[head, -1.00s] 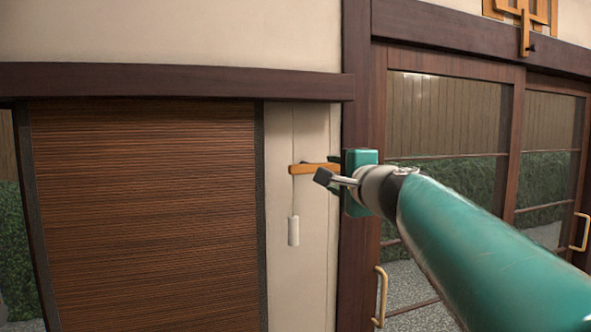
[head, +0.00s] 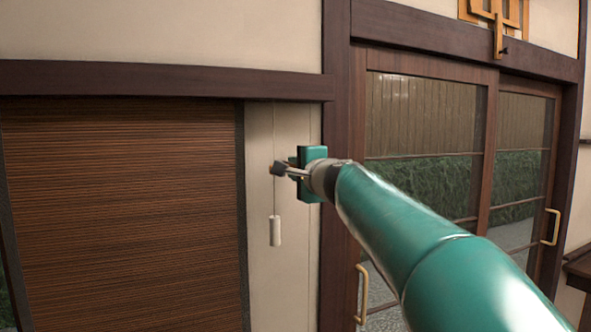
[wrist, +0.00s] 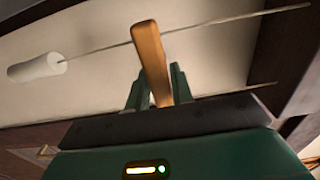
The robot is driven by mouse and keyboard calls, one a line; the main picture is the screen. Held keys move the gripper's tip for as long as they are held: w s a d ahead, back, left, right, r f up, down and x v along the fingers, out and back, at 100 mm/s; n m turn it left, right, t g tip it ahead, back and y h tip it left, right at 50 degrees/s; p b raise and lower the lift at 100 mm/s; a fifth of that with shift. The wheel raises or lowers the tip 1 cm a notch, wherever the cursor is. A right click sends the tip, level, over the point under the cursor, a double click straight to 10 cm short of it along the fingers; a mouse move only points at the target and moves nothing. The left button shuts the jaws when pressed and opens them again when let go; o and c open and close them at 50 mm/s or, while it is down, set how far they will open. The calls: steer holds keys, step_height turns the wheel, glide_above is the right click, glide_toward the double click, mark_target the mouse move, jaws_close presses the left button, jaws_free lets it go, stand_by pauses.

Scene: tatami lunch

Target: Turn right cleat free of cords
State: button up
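The cleat is a wooden, orange-brown bar (wrist: 150,55). In the wrist view it stands between my gripper's (wrist: 158,88) two green fingers, with a small light gap beside the left one. I see no firm clamp on it. A thin cord (wrist: 215,28) crosses the cleat near its outer end. I cannot tell whether it is looped round it or only passes by. A white cylinder weight (wrist: 37,68) hangs on this cord. In the head view my gripper (head: 279,169) covers nearly all of the cleat; the weight (head: 275,230) hangs below.
A brown slatted blind (head: 120,210) fills the left. A dark wooden post (head: 336,110) stands close right of the cleat, then sliding glass doors with handles (head: 362,293). A second thin cord (wrist: 222,93) runs near the gripper.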

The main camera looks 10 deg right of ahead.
jaws_close()
steer(key=shift+n, duration=0.3)
steer(key=n, duration=0.7)
steer(key=shift+n, duration=0.4)
steer(key=n, duration=0.4)
steer(key=shift+n, duration=0.3)
steer(key=n, duration=0.5)
